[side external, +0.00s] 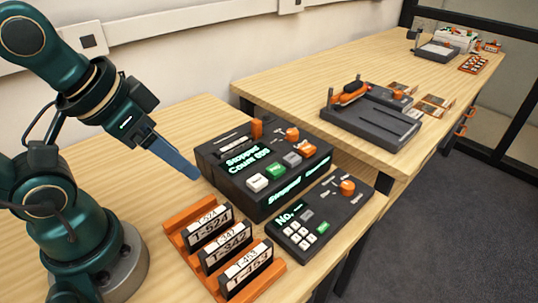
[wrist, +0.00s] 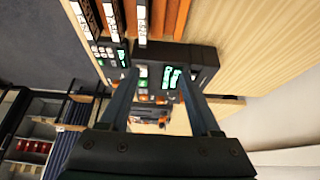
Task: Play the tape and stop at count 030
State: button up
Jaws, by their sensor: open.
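The dark tape player (side external: 228,180) stands on the wooden table in the side external view. Its lit top display (side external: 247,158) reads "Stopped" and a count whose digits are too blurred to be sure of. Its sloping face has a white button (side external: 258,182), a green button (side external: 275,170), a grey button and an orange button (side external: 304,149). My gripper (side external: 193,175) is open and empty, pointing down just left of the player. In the wrist view my gripper (wrist: 158,76) has its fingers apart, with the player (wrist: 203,60) beyond them. I cannot tell whether a tape is loaded.
An orange rack (side external: 180,237) holds three labelled tapes in front of my gripper. A keypad unit (side external: 335,222) with an orange knob sits right of it. A second table carries a dark device (side external: 370,125) and cards.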

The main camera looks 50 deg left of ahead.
grip_shut()
dwell(1.7)
